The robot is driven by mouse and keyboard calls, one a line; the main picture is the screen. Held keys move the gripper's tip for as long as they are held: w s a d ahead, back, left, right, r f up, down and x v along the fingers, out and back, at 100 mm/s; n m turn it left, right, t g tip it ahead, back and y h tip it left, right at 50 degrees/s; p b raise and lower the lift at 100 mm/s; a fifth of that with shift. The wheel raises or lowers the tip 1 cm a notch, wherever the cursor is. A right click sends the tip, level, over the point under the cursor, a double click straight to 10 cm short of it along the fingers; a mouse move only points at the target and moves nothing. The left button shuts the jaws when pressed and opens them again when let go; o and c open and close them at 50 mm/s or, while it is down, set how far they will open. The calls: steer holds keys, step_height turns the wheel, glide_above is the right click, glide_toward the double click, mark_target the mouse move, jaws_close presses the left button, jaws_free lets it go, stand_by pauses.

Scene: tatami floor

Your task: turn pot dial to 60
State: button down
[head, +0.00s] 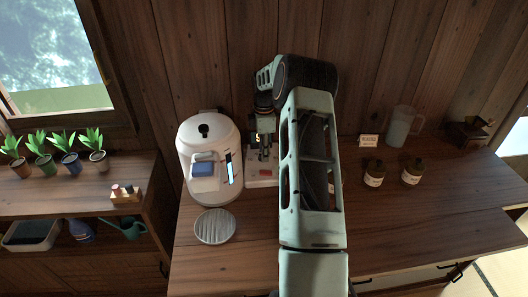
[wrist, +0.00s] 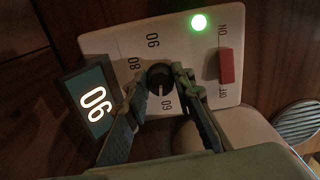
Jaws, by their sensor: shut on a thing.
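The white control panel (wrist: 205,70) with the pot dial fills the middle of the wrist view. Its black dial (wrist: 160,74) sits among the labels 60, 80 and 90. My gripper (wrist: 158,88) is shut on the dial, one finger on each side. A light mark on the dial seems to face the 60 label, but the fingers partly hide it. A lit display (wrist: 92,102) beside the panel shows a sideways two-digit number; I cannot tell whether it is 60 or 90. In the head view, my gripper (head: 265,152) reaches down over the panel (head: 256,183).
A red ON/OFF switch (wrist: 227,66) and a lit green lamp (wrist: 199,22) are close to the dial. The white pot (head: 188,140) stands left of the panel, with a round grey grate (head: 215,226) before it. Brown jars (head: 374,172) and a pitcher (head: 400,128) stand right.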

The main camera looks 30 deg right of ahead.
steer(key=shift+w+n, duration=0.1)
steer(key=shift+n, duration=1)
steer(key=c, duration=1.7)
jaws_free()
steer(key=shift+o, duration=0.2)
steer(key=shift+r, duration=0.1)
step_height(320, 180, up, 12)
